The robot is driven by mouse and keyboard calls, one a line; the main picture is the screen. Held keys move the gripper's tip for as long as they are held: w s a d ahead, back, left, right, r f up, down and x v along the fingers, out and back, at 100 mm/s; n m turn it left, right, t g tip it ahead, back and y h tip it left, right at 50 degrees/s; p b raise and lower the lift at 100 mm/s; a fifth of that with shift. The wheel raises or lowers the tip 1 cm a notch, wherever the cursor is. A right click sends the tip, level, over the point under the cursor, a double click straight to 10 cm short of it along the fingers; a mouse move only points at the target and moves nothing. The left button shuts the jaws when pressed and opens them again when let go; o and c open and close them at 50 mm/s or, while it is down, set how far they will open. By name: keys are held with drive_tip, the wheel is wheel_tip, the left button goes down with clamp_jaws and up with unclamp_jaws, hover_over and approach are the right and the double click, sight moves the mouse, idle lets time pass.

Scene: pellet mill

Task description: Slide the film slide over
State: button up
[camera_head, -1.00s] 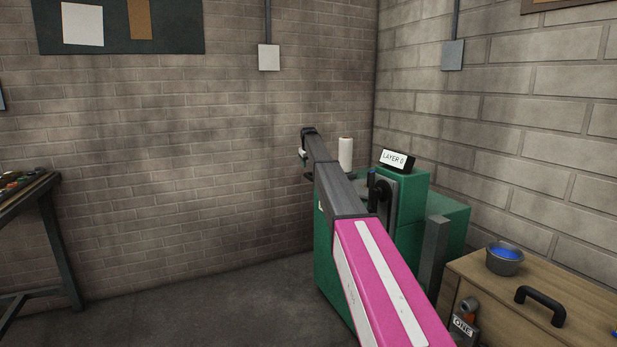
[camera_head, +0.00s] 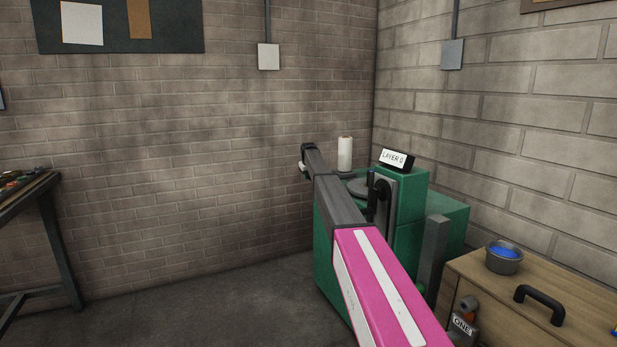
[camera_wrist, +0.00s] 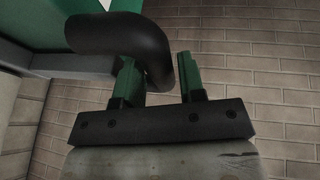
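My gripper (camera_wrist: 158,82) shows in the wrist view with its two green-grey fingers apart. A thick dark curved handle (camera_wrist: 115,35) bends down behind the left finger, and its end reaches into the gap between the fingers. I cannot tell whether it touches them. In the head view my arm reaches over the green machine (camera_head: 408,192), and the gripper is small at the arm's far end, left of the white roll (camera_head: 345,153). No part is clearly identifiable as the film slide; my arm hides some of the machine's left side.
A sign reading "LAYER 0" (camera_head: 392,159) sits on the machine. A black lever (camera_head: 380,193) stands on a grey plate close to my arm. A wooden cabinet (camera_head: 575,305) at the right bears a blue-filled bowl (camera_head: 503,258).

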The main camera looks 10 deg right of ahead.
clamp_jaws()
drive_tip(key=s+d, duration=0.2)
drive_tip(key=s, duration=0.7)
drive_tip(key=shift+d, duration=0.4)
drive_tip(key=shift+o, duration=2.2)
unclamp_jaws()
drive_tip(key=shift+s+r, duration=0.1)
drive_tip(key=shift+r, duration=0.05)
drive_tip(key=v, duration=1)
drive_tip(key=shift+r, duration=0.25)
drive_tip(key=shift+s, duration=0.15)
